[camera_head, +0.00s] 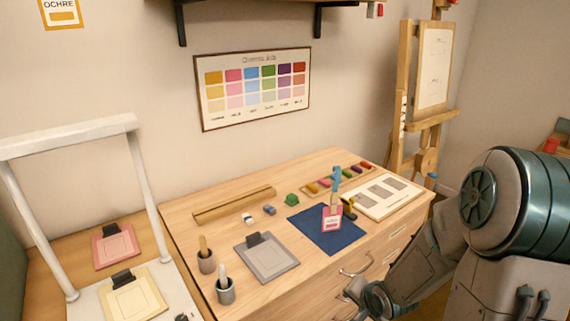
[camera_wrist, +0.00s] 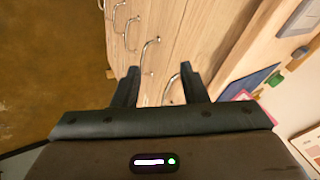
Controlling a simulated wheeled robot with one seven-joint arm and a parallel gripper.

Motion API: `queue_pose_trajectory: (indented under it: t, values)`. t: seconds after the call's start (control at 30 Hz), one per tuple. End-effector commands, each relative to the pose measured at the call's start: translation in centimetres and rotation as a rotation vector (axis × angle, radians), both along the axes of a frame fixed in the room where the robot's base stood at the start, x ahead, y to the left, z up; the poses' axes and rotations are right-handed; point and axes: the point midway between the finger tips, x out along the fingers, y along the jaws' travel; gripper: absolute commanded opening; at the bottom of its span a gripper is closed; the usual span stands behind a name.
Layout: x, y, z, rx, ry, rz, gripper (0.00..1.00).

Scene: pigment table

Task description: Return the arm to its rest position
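My gripper (camera_wrist: 159,70) shows in the wrist view with its two dark fingers apart and nothing between them. It is in front of the wooden drawer fronts (camera_wrist: 205,30) of the table.
Metal drawer handles (camera_wrist: 151,50) stick out near my fingers. On the table are a grey clipboard (camera_head: 268,261), two cups (camera_head: 226,294), a row of colour blocks and a white palette board (camera_head: 378,197). A white frame (camera_head: 70,137) stands at left, an easel (camera_head: 408,80) behind.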

Motion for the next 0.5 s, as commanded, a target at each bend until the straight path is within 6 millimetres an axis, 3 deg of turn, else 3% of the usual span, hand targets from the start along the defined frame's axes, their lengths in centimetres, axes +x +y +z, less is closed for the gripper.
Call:
queue_pose_trajectory:
  t: [0.27,0.5]
  values:
    - [-3.4,-1.7,6.9,-0.345,0.107,0.157,0.39]
    - [-8.5,-0.6,12.8,-0.465,0.203,0.319,0.39]
